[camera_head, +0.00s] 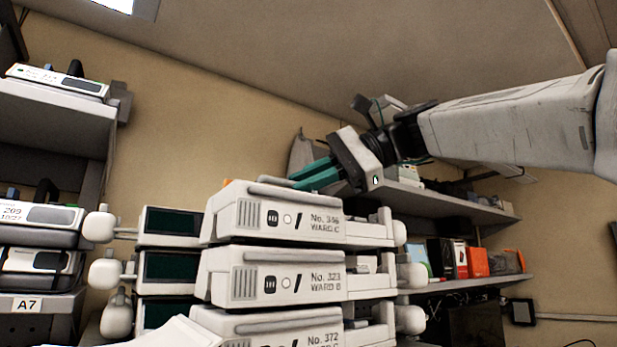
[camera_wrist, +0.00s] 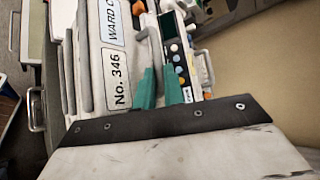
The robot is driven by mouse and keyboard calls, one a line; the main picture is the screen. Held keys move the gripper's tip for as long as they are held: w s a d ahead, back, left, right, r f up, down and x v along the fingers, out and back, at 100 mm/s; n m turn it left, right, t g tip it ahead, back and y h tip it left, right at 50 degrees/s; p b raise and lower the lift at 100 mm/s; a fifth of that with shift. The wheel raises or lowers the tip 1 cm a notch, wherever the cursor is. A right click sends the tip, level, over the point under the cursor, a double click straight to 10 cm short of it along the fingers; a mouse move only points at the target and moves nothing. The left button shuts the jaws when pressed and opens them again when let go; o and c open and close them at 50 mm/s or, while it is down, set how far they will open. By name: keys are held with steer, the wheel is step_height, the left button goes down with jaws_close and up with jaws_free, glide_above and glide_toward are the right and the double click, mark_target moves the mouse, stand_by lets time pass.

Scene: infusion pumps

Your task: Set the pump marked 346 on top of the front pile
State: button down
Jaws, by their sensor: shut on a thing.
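The pump marked 346 (camera_head: 275,222) is level at the top of a stack, directly over the pump marked 323 (camera_head: 275,279). A pump marked 372 (camera_head: 300,338) is below that. Only a thin dark line shows between 346 and 323; I cannot tell whether they touch. My gripper (camera_head: 308,178) reaches down from the upper right, its teal fingers at the top handle of 346. In the wrist view, the fingers (camera_wrist: 159,88) are shut on that pump, beside its "No. 346" label (camera_wrist: 117,84). The exact grip point is partly hidden.
Shelves at left hold more pumps, one marked 209 (camera_head: 40,215), above an A7 label (camera_head: 27,304). White knobs (camera_head: 100,225) stick out at the stack's sides. A wall shelf (camera_head: 440,203) and orange and dark boxes (camera_head: 478,262) are at right. Bare wall is behind.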

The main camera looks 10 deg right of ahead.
steer(key=c, duration=1.4)
jaws_free()
steer(key=shift+s, duration=0.1)
steer(key=v, duration=0.7)
steer(key=shift+d+r, duration=0.2)
steer(key=shift+d, duration=0.2)
steer(key=shift+s, duration=0.1)
